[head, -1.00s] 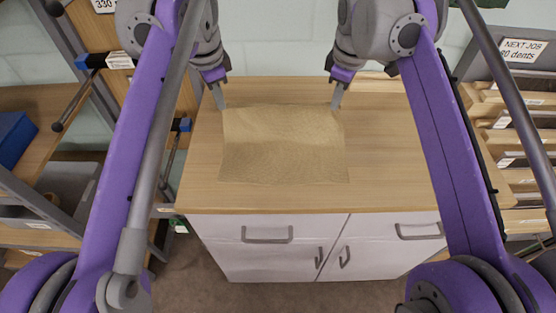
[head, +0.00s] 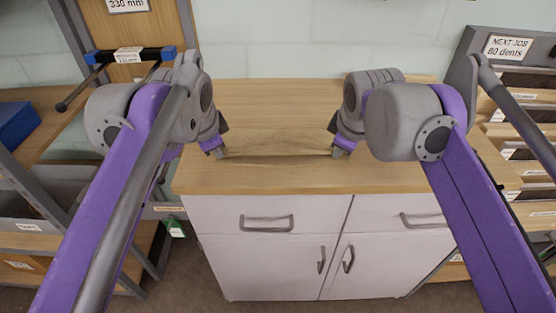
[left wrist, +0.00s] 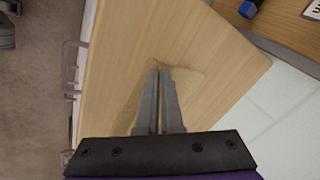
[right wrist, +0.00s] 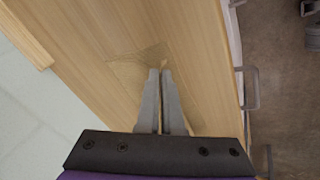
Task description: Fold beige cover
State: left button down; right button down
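The beige cover (head: 275,141) lies on the wooden top of the cabinet, doubled over, a short wide band in the head view. One edge runs fairly straight between my two grippers, close to the near side. My left gripper (head: 220,153) is at the left end of that edge and my right gripper (head: 338,152) at the right end. In the left wrist view the fingers (left wrist: 159,70) are closed together on the cover (left wrist: 187,78). In the right wrist view the fingers (right wrist: 160,72) are likewise closed at the cover (right wrist: 130,71). The cover's lower layer is mostly hidden.
The wooden top (head: 300,181) is clear in front of the cover and behind it. White drawers and doors (head: 270,255) are below.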

pick_arm(q)
jog(key=shift+a+f, duration=0.1)
jog(key=shift+f, duration=0.2)
pick_arm(e)
jog(key=shift+d+f, duration=0.1)
jog(key=shift+f, duration=0.2)
pick_arm(q)
jog(key=c, duration=0.7)
grip_release()
pick_arm(e)
jog(key=c, duration=0.7)
grip_release()
pick_arm(q)
jog(key=shift+s, duration=0.1)
pick_arm(e)
jog(key=shift+s, duration=0.1)
